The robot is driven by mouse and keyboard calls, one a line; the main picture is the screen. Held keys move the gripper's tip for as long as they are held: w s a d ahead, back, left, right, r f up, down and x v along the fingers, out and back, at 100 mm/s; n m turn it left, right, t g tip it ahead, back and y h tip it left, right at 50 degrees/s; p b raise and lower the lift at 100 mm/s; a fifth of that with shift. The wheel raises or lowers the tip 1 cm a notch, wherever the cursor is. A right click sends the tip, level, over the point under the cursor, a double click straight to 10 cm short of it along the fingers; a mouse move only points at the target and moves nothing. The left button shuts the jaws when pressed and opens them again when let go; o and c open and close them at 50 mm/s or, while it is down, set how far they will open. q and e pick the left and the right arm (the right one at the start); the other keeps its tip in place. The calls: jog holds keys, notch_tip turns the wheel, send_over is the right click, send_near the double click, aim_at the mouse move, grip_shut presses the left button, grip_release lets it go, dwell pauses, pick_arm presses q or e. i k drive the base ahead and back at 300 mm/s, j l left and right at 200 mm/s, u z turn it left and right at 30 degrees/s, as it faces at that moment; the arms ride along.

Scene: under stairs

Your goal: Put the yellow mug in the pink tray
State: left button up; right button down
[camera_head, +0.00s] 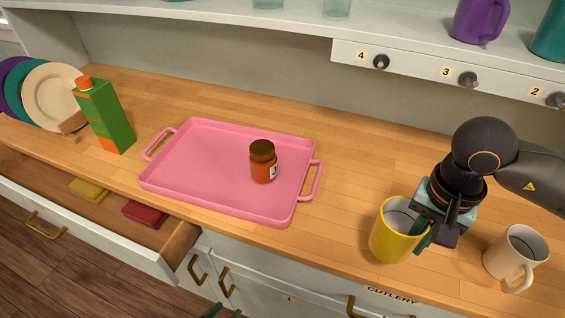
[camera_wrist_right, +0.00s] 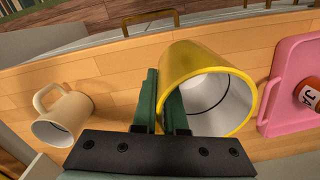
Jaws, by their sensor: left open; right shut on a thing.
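The yellow mug (camera_head: 392,232) is upright at the counter's front, right of the pink tray; I cannot tell whether it touches the counter. My right gripper (camera_head: 424,236) is shut on the mug at its right side. In the right wrist view the green fingers (camera_wrist_right: 168,105) are at the edge of the yellow mug (camera_wrist_right: 205,90), and the part between them is hidden. The pink tray (camera_head: 190,165) lies flat on the counter and holds a brown-lidded jar (camera_head: 263,162) right of its middle. Only the tips of my left gripper (camera_head: 212,311) show at the bottom edge, low before the cabinets.
A cream mug (camera_head: 515,255) stands right of my right gripper. A green carton (camera_head: 104,117) and a rack of plates (camera_head: 50,95) stand left of the tray. An open drawer (camera_head: 110,225) juts out at the left front. The tray's left half is clear.

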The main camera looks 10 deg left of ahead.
aim_at(207, 161)
jog(key=j+u, duration=0.1)
jog(key=u, duration=0.3)
jog(key=i+j+u, duration=0.1)
jog(key=u, duration=0.3)
jog(key=i+u, duration=0.1)
jog(key=u, duration=0.3)
jog(key=j+u, duration=0.1)
jog(key=u, duration=0.3)
jog(key=i+l+u, duration=0.2)
jog(key=k+j, duration=0.05)
jog(key=k, duration=0.05)
